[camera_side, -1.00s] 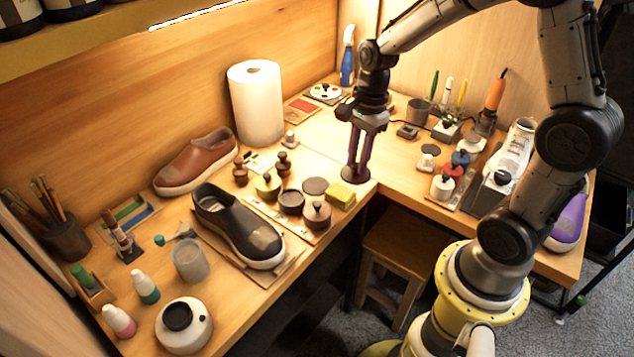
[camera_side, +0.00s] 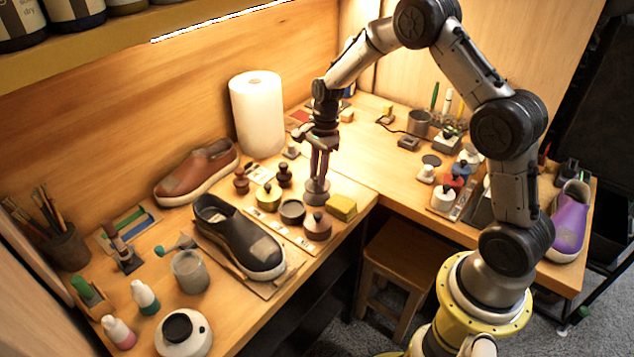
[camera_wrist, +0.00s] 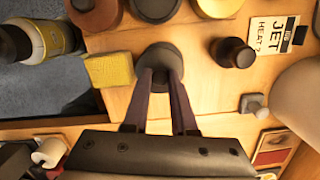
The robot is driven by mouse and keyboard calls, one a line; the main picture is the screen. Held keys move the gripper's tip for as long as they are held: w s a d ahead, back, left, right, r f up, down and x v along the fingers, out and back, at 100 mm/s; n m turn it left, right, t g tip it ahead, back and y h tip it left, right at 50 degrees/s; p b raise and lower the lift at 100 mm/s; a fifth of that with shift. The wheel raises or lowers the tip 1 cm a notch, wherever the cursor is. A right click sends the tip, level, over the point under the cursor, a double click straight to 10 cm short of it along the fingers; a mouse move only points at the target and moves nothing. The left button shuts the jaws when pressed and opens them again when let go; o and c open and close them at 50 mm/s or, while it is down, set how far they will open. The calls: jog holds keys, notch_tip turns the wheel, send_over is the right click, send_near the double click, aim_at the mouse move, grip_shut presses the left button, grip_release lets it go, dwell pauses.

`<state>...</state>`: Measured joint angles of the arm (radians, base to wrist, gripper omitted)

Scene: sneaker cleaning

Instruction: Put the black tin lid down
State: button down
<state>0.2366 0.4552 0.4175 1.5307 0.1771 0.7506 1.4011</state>
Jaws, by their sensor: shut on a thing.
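The black tin lid (camera_side: 317,197) shows as a dark grey disc at my fingertips, and in the wrist view (camera_wrist: 163,56) too. My gripper (camera_side: 318,178) points down and is shut on the lid. In the wrist view my fingers (camera_wrist: 160,76) meet at the lid's middle. The lid is low over the near edge area of the bench, between a yellow block (camera_side: 341,207) and a dark wooden stamp-like piece (camera_side: 284,174). I cannot tell whether its underside touches the surface. An open dark tin (camera_side: 291,211) stands close to its left.
A brown lidded pot (camera_side: 317,228) and a yellow tin (camera_side: 268,197) stand close by. A black shoe (camera_side: 238,236) lies left, a paper roll (camera_side: 257,115) behind. Bare wood (camera_side: 360,165) lies right of my gripper.

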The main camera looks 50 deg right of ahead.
jog(key=shift+w+f, duration=0.25)
jog(key=shift+f, duration=1.55)
jog(key=shift+f, duration=0.15)
jog(key=c, duration=0.7)
grip_release()
